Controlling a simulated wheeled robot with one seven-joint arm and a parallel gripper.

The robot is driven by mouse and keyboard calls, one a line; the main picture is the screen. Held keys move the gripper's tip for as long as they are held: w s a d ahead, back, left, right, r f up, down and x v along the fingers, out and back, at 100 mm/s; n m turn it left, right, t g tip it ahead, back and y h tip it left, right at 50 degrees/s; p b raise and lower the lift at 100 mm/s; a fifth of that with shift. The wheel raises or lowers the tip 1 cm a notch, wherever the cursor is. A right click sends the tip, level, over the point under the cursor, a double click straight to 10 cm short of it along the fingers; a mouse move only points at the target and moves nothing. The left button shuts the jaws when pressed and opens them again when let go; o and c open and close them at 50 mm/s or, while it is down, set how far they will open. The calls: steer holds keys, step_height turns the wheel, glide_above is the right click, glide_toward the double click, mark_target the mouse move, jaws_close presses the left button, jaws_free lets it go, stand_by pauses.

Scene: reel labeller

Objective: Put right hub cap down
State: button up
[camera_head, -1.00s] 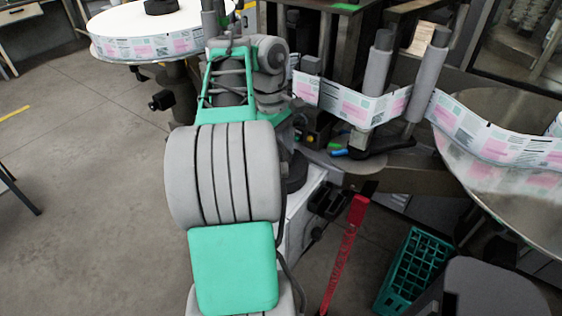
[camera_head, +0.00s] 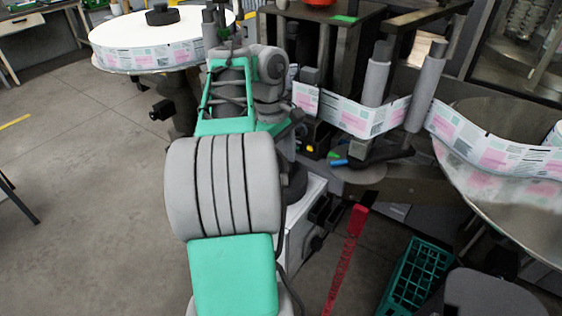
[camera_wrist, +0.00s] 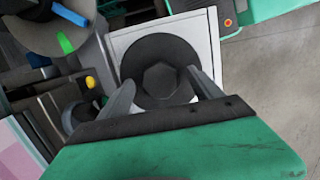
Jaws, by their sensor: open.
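The right hub cap (camera_wrist: 160,68) is a black round disc with a raised faceted centre, lying on a white square surface (camera_wrist: 205,28) in the wrist view. My gripper (camera_wrist: 162,80) is open, with one grey finger on either side of the near part of the cap. I cannot tell whether the fingers touch it. In the head view my arm hides the gripper and this cap. Another black hub piece (camera_head: 162,15) sits on the large label reel (camera_head: 115,30) at the upper left.
A label web (camera_head: 345,114) runs around grey rollers (camera_head: 376,75) toward the right reel (camera_head: 500,180). A green crate (camera_head: 418,272) and a red strap (camera_head: 345,265) are at the lower right. Yellow and green knobs (camera_wrist: 66,42) lie left of the cap. Open floor (camera_head: 90,200) lies at left.

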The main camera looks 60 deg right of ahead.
step_height(320, 180, up, 12)
steer(key=w+p, duration=0.2)
steer(key=p, duration=0.8)
steer(key=w+a+n+t+h, duration=0.1)
steer(key=w+a+t+h, duration=0.15)
steer(key=w+a, duration=0.95)
steer(key=w+a+f+t+y, duration=0.1)
steer(key=a+f, duration=0.2)
steer(key=a, duration=0.9)
steer(key=w+a+f+t+y, duration=0.1)
steer(key=a+f+t, duration=0.1)
steer(key=a, duration=1.1)
steer(key=shift+a+f+n+b, duration=0.25)
steer(key=shift+f+n+b, duration=0.15)
steer(key=shift+f, duration=0.4)
steer(key=shift+t, duration=0.25)
